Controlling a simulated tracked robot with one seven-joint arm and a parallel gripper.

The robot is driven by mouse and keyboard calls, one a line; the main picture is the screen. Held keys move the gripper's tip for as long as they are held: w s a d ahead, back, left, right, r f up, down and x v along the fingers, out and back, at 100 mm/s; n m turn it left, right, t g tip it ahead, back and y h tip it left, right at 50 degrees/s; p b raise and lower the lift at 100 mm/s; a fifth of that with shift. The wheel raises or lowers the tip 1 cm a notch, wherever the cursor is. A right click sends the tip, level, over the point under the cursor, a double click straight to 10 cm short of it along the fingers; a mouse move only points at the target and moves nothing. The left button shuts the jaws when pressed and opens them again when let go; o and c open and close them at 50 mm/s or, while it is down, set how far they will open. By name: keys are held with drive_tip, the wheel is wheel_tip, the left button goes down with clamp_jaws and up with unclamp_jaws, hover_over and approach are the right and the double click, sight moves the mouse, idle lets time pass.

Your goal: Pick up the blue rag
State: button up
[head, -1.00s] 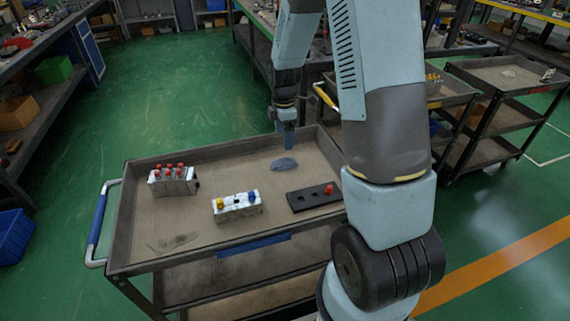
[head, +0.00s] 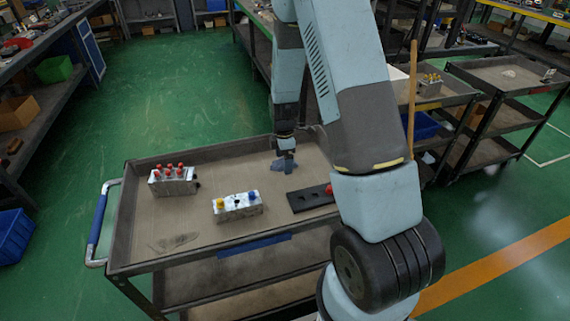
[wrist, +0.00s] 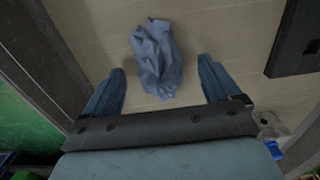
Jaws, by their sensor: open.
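The blue rag (wrist: 157,60) lies crumpled on the cart's tray. In the wrist view it sits between and just beyond the tips of my gripper (wrist: 163,80). The two fingers are spread apart and hold nothing. In the head view my gripper (head: 285,166) points down at the rag, which is largely hidden behind the fingers. I cannot tell the exact height of the fingertips above the tray.
On the cart tray (head: 215,160) stand a block with red knobs (head: 173,181), a block with yellow and blue knobs (head: 237,206) and a black plate (head: 308,198) with a red knob. The tray has raised rims. Bare tray surrounds the rag.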

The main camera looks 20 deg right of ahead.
drive_tip(key=shift+f, duration=0.25)
drive_tip(key=c, duration=1.2)
drive_tip(key=shift+r, duration=0.15)
